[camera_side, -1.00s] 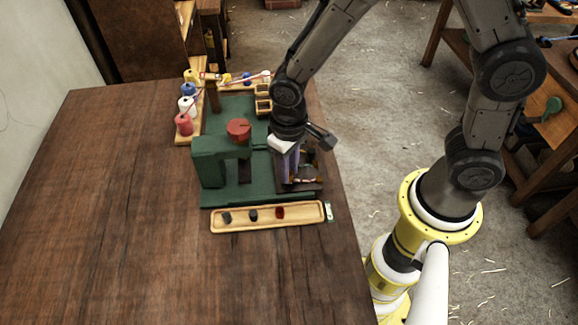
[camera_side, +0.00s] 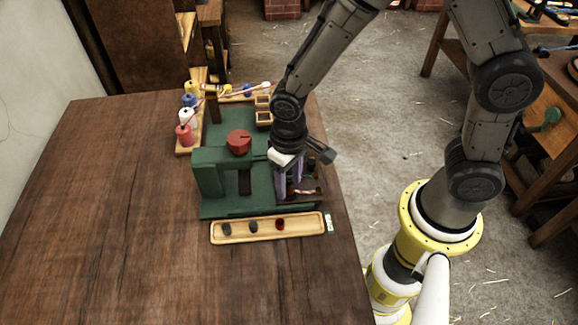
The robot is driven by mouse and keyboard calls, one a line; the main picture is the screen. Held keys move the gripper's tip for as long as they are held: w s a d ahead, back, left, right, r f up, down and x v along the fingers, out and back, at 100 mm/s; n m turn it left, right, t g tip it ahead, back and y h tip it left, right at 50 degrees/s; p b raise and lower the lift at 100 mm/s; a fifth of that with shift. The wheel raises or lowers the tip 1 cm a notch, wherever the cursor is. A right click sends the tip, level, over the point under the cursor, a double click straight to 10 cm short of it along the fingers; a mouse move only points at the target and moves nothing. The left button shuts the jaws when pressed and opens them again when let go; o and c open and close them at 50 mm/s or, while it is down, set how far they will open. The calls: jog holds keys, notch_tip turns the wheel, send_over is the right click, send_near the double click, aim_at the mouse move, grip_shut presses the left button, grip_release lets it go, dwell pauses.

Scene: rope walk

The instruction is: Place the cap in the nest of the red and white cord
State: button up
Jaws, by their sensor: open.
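My gripper (camera_side: 288,190) points down over the dark compartment box at the right side of the green machine (camera_side: 222,200). Its jaws are open, but the fingertips are partly hidden among the box walls. I cannot tell whether anything lies between them. The dark box (camera_side: 311,202) has several compartments; small cord-like pieces show inside, too small to tell apart. I cannot pick out the cap for certain. A red and white cord (camera_side: 240,92) runs across the back of the machine.
A wooden tray (camera_side: 300,231) in front holds two dark pieces (camera_side: 253,227) and a dark red one (camera_side: 280,224). Several spools (camera_side: 187,118) stand at the back left. The table's left and front are clear (camera_side: 120,220).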

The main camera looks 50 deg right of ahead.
aim_at(289, 189)
notch_tip(289, 189, up, 13)
jog(key=s+d+r+t, duration=0.5)
jog(key=s+d+r, duration=0.3)
jog(key=s+d, duration=0.4)
jog(key=shift+s+d+r+t, duration=0.3)
jog(key=shift+s+d+r, duration=0.1)
jog(key=shift+s, duration=0.2)
jog(key=shift+c, duration=0.3)
dwell(0.5)
